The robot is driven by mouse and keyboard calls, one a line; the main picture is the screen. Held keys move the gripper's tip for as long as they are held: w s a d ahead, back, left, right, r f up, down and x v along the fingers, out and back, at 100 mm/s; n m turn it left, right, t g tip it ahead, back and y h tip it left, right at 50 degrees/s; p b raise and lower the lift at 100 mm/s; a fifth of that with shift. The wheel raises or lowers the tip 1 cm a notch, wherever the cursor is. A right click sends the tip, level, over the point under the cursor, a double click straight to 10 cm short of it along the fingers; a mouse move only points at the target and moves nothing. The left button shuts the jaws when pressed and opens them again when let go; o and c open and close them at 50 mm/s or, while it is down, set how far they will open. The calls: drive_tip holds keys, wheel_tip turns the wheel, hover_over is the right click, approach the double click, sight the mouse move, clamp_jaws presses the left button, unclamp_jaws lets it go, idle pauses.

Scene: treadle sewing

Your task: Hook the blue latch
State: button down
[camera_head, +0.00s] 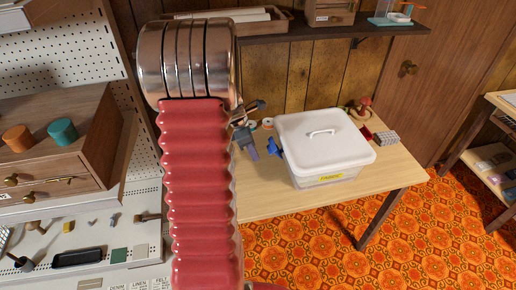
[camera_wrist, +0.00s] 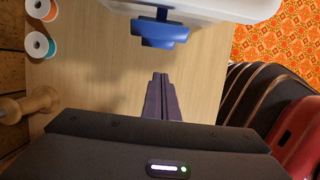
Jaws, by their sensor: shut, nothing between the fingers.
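The blue latch (camera_head: 274,147) is on the left side of a white lidded box (camera_head: 325,141) that stands on the wooden table. In the wrist view the blue latch (camera_wrist: 158,33) sticks out from the edge of the white box (camera_wrist: 205,9). My gripper (camera_wrist: 160,78) is shut and empty, its fingertips pointing at the latch with a gap of bare table in view between them. In the head view my gripper (camera_head: 250,150) is just left of the latch. Whether the latch is hooked I cannot tell.
Thread spools (camera_wrist: 40,45) and a wooden knobbed piece (camera_wrist: 28,104) stand left in the wrist view. A red item and a grey block (camera_head: 386,138) lie right of the box. The table's front (camera_head: 262,203) is bare.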

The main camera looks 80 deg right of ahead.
drive_tip(key=v, duration=1)
drive_tip(key=shift+w, duration=0.25)
drive_tip(key=shift+a+f, duration=0.1)
drive_tip(key=shift+f, duration=0.05)
drive_tip(key=w+a+r+m+t+h, duration=0.15)
drive_tip(key=w+a+r, duration=0.25)
drive_tip(key=w+a, duration=0.7)
drive_tip(key=w+a+r+t+h, duration=0.15)
drive_tip(key=w+a+r, duration=0.35)
drive_tip(key=w+a, duration=0.6)
drive_tip(key=w+a+r+m+t+y, duration=0.1)
drive_tip(key=a+t+y, duration=0.1)
drive_tip(key=a, duration=1.2)
drive_tip(key=w+a+r+m+t+y, duration=0.1)
drive_tip(key=w+a+t+y, duration=0.1)
drive_tip(key=a, duration=1.3)
drive_tip(key=shift+w+a+r+t, duration=0.2)
drive_tip(key=shift+a+t, duration=0.1)
drive_tip(key=shift+t, duration=0.6)
